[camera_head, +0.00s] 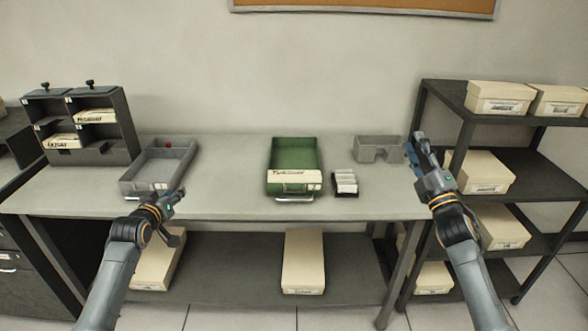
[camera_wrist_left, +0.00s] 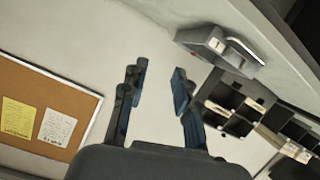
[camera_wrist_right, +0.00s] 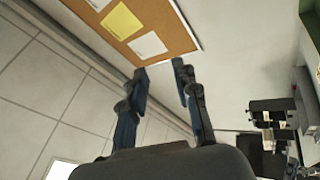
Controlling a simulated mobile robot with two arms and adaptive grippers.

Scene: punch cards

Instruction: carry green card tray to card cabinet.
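The green card tray (camera_head: 293,153) sits on the grey table, a little right of its middle. It has a pale label and a metal handle at its front and looks empty inside. A dark cabinet with open compartments (camera_head: 128,128), some holding cards, stands at the table's left end; it looks like the card cabinet. My left gripper (camera_head: 176,200) is open and empty at the front of the grey tray, left of the green tray. My right gripper (camera_head: 418,150) is open and empty at the table's right end, apart from the green tray. Both show open in their wrist views.
A grey tray (camera_head: 128,185) with a small red item lies between cabinet and green tray. A dark holder of white cards (camera_head: 345,190) and a grey notched box (camera_head: 376,142) are to the right. A shelf rack with cream boxes (camera_head: 498,97) stands right. The table between the trays is clear.

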